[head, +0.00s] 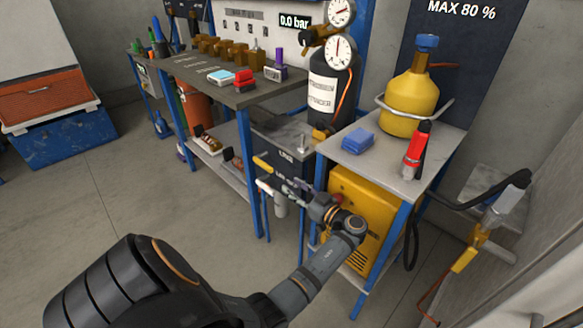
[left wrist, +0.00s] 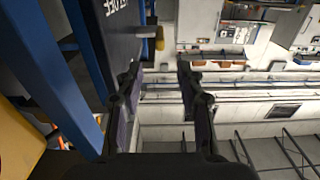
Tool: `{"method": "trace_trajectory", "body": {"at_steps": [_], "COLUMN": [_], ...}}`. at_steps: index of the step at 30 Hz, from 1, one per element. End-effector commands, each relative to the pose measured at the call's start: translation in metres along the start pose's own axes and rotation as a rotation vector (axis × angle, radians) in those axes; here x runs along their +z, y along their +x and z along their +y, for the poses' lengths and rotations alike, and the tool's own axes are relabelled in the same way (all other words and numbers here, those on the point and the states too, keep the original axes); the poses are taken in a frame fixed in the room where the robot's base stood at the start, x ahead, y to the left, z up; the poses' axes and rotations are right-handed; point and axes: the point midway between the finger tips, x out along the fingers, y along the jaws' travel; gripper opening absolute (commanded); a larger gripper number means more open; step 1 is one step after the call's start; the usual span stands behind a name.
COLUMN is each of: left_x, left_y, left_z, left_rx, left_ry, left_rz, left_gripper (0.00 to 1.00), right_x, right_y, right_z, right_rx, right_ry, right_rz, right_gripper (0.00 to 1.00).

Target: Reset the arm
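My left arm comes in from the bottom left of the head view and reaches to the dark box marked with white letters (head: 283,155). My left gripper (head: 288,187) is in front of this box, close to its yellow handle (head: 262,164). In the left wrist view the two fingers of the gripper (left wrist: 157,78) stand apart with nothing between them. The yellow handle (left wrist: 158,40) shows beyond the fingertips there, apart from them. My right gripper is in neither view.
A grey bench (head: 200,76) stands at the back left. A right-hand table (head: 378,168) carries a yellow cylinder (head: 408,104), a blue box (head: 358,140) and a red tool (head: 416,150). A yellow machine (head: 352,205) is under it, beside my arm. Open floor lies left.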

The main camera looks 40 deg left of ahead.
Motion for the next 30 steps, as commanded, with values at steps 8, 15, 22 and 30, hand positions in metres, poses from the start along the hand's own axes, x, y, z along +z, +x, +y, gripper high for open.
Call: {"method": "trace_trajectory", "body": {"at_steps": [8,15,22,30], "left_x": [0.000,0.036,0.205,0.321], "left_y": [0.001,0.003,-0.027,-0.116], "left_z": [0.000,-0.009,-0.077,-0.174], "left_rx": [0.000,0.034,0.337,0.874], "left_ry": [0.000,0.120,0.687,1.062], "left_rz": [0.000,-0.094,-0.565,-0.962], "left_gripper": [0.38,0.38,0.38,0.38], "right_x": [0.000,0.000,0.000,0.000], "right_y": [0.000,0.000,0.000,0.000], "right_z": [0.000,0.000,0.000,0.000], "right_rx": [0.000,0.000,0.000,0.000], "right_ry": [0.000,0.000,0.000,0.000], "right_rz": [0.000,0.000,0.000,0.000], "right_gripper": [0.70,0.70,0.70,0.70]}}
